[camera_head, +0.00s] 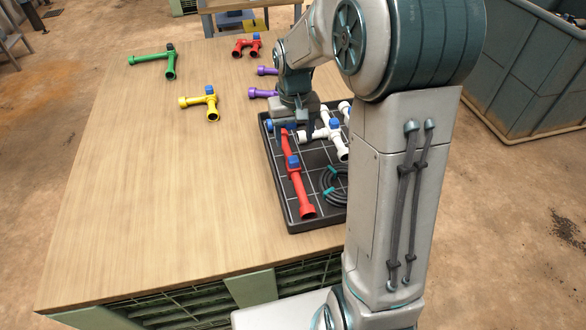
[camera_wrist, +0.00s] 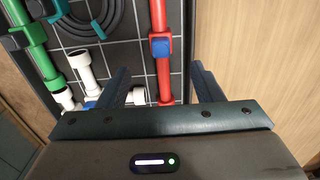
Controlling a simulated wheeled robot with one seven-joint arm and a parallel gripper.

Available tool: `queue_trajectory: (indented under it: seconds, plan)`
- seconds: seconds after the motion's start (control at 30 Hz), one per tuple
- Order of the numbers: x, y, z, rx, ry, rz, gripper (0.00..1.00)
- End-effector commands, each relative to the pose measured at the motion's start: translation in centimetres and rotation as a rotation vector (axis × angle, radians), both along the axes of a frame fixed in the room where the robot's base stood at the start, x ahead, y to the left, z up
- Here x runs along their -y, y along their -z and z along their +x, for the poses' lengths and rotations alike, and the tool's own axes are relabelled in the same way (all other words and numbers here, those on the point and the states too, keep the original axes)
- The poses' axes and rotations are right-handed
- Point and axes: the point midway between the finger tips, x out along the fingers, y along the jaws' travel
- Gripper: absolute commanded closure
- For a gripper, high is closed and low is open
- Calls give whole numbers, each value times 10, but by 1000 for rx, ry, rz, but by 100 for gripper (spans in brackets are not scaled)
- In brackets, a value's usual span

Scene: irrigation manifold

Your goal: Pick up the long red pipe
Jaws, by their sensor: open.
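The long red pipe (camera_head: 297,182) with a blue fitting lies in the black gridded tray (camera_head: 283,205), along the tray's left side. My gripper is open with nothing clamped. In the head view my gripper (camera_head: 297,130) is over the far end of the red pipe and partly hides it. Whether the fingers touch the pipe cannot be told.
White pipes (camera_head: 328,132) and a coiled black hose (camera_head: 333,185) lie in the tray beside the red pipe. A green pipe (camera_wrist: 37,45) shows in the wrist view. Yellow (camera_head: 205,101), green, purple and short red pipes lie on the wooden table (camera_head: 160,190), whose left part is mostly clear.

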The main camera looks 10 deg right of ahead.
Motion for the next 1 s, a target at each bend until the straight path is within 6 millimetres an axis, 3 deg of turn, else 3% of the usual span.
queue_trajectory:
  seconds: [0.1,0.23,0.47,0.8,1.0]
  plan:
    - [0,27,-1,-5,0,0,40]
    - [0,48,-1,-4,-1,0,40]
    - [0,65,0,-1,-1,0,40]
    - [-1,109,2,-2,-1,0,40]
    - [-1,113,3,2,-1,-1,40]
